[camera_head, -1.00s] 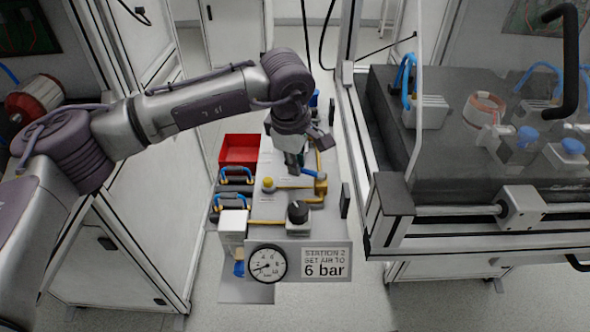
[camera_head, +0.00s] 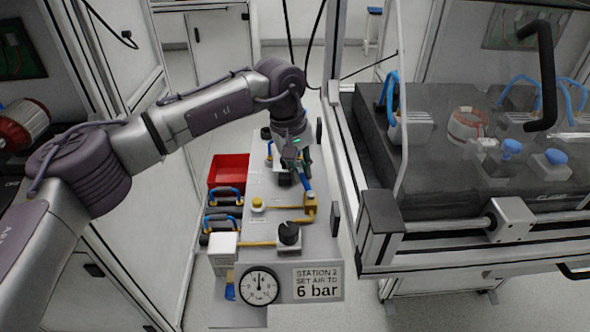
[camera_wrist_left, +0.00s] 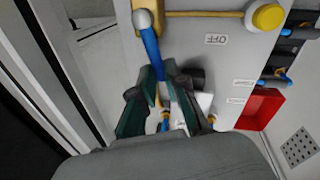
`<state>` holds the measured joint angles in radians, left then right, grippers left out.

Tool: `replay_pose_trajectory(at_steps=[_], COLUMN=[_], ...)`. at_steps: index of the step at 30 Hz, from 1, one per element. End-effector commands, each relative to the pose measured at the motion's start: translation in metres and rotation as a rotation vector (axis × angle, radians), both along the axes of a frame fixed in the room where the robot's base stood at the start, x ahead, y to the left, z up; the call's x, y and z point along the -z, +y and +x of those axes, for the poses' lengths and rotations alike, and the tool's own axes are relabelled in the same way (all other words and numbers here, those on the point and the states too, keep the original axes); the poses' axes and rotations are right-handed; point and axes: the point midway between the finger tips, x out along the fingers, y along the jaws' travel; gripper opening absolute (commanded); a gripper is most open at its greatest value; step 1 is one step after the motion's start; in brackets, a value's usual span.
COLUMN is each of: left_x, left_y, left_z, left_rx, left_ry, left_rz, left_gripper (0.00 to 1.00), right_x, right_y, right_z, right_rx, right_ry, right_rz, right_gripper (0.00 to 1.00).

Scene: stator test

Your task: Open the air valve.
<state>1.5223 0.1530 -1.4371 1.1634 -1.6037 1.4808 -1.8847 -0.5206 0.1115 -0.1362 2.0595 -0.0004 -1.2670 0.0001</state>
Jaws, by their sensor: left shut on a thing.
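The air valve's blue lever (camera_head: 306,183) reaches from the brass valve body (camera_head: 311,205) toward my left gripper (camera_head: 294,162) on the grey station panel (camera_head: 262,215). In the left wrist view, the blue lever (camera_wrist_left: 151,50) runs from a round silver pivot (camera_wrist_left: 143,19) down between my left gripper's green-and-black fingers (camera_wrist_left: 164,82). The fingers are shut on its free end, and they hide the exact contact. The pressure gauge (camera_head: 259,287) at the panel's front has its needle pointing roughly up. My right gripper is not in view.
A yellow button (camera_head: 258,203) and black knob (camera_head: 289,234) stand on the panel. A sign (camera_head: 318,285) reads "Station 2 set air to 6 bar". A red bin (camera_head: 229,171) sits left; a framed enclosure (camera_head: 380,220) stands close on the right.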

Motion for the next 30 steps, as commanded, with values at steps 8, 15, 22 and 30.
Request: replay_pose_trajectory(at_steps=[8, 15, 22, 30], left_x=[-0.002, -0.002, -0.001, -0.002], left_y=[-0.01, -0.013, -0.014, -0.015], left_z=[0.003, 0.004, 0.004, 0.004], left_rx=[0.173, 0.249, 0.27, 0.271], left_ry=[-0.003, -0.004, -0.004, -0.005], left_rz=[-0.001, 0.0, -0.001, -0.001], left_gripper=[0.0, 0.0, 0.0, 0.0], right_x=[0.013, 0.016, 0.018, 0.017], right_y=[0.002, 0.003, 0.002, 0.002], right_z=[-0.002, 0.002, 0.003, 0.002], right_rx=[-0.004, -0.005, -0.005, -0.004], right_ry=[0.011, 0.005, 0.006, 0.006], right_rz=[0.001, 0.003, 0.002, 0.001], right_gripper=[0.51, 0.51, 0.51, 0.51])
